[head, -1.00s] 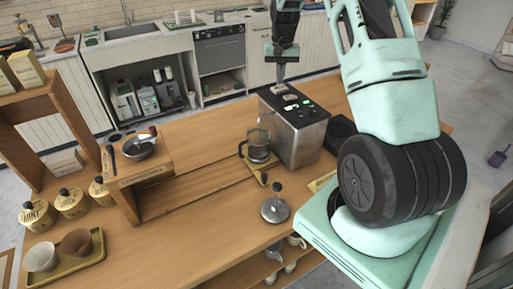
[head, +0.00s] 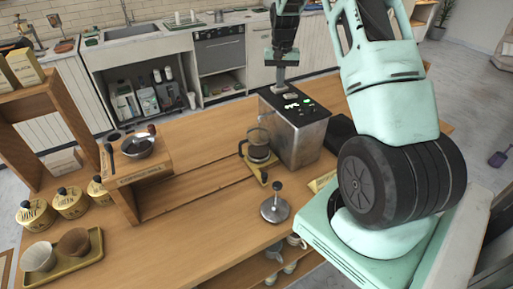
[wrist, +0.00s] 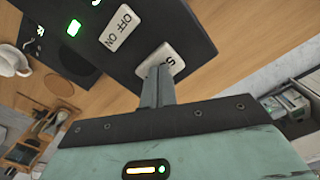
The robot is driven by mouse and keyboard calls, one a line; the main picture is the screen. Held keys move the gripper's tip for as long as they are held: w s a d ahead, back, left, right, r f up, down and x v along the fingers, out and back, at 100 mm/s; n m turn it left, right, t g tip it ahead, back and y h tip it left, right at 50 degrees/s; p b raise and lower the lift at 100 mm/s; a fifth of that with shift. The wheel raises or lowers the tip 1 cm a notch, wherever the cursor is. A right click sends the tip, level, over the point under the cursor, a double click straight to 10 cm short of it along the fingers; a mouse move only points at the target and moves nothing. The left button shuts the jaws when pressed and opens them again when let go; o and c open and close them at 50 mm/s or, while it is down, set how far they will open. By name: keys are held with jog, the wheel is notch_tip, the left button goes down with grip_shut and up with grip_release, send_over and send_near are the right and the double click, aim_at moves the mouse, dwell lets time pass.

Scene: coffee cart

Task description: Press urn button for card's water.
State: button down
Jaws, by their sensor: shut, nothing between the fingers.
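The urn (head: 298,135) is a metal box with a dark top panel and green lights, standing on the wooden counter. My gripper (head: 280,86) points down at the far left part of that top panel. In the wrist view, my shut, empty fingers (wrist: 158,75) reach a white button (wrist: 163,63) whose label is mostly hidden, with an "S" showing. They overlap its edge; I cannot tell if it is pressed in. A glass carafe (head: 258,147) stands at the urn's left side. A yellowish card (head: 322,181) is partly hidden by my body.
A metal piece with an upright knob (head: 275,207) stands on the counter in front of the urn. A wooden shelf (head: 140,180), canisters (head: 72,202) and a tray with two cups (head: 85,268) are at the left. The counter between is mostly clear.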

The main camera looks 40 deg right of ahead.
dwell(0.4)
jog(key=shift+r+p, duration=0.7)
jog(key=shift+r, duration=0.2)
jog(key=shift+r, duration=0.1)
dwell(1.2)
jog(key=shift+r+p, duration=1.8)
jog(key=shift+r, duration=0.65)
jog(key=shift+a, duration=0.1)
